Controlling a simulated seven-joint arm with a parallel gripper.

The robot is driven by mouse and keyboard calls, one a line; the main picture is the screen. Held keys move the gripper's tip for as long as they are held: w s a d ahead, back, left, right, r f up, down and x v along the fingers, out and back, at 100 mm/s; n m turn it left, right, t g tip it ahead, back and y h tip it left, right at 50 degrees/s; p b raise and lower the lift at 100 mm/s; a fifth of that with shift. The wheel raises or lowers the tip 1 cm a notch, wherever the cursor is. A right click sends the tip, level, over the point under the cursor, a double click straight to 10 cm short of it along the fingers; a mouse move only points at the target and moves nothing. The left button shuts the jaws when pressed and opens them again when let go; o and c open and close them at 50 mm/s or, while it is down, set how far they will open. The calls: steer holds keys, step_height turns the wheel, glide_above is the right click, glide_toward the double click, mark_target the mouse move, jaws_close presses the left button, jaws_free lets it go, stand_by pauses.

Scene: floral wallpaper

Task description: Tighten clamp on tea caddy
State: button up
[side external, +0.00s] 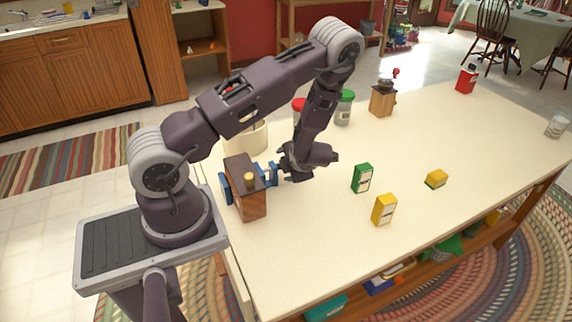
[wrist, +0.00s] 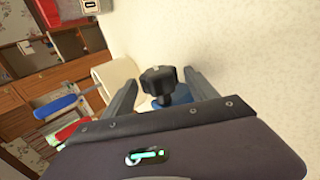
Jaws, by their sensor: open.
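The tea caddy (side external: 250,204) is a brown wooden box with a brass knob on top, upright near the table's left edge in the side view. A blue clamp (side external: 225,188) shows on both sides of it. My gripper (side external: 279,172) is just right of the caddy, low, at the clamp's near end. In the wrist view, a black clamp knob (wrist: 158,80) sits between the fingers of my gripper (wrist: 162,77). The fingers are open, with visible gaps beside the knob. Some blue of the clamp shows behind the knob. The caddy is not clearly visible there.
A cream crock (side external: 246,138) stands behind the caddy, with red-lidded and green-lidded jars (side external: 343,108) to its right.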

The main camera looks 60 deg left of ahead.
steer(key=c, duration=1.4)
steer(key=shift+o, duration=0.2)
steer(key=shift+h, duration=0.4)
steer(key=shift+a+r+h, duration=0.15)
steer(key=shift+a+h, duration=0.05)
steer(key=shift+h, duration=0.8)
steer(key=h, duration=0.5)
steer(key=shift+a+r, duration=0.1)
steer(key=shift+a, duration=0.2)
steer(key=h, duration=0.4)
steer(key=shift+a, duration=0.2)
steer(key=shift+s+f+h, duration=0.1)
steer(key=shift+f+h, duration=0.1)
steer(key=shift+h, duration=1.7)
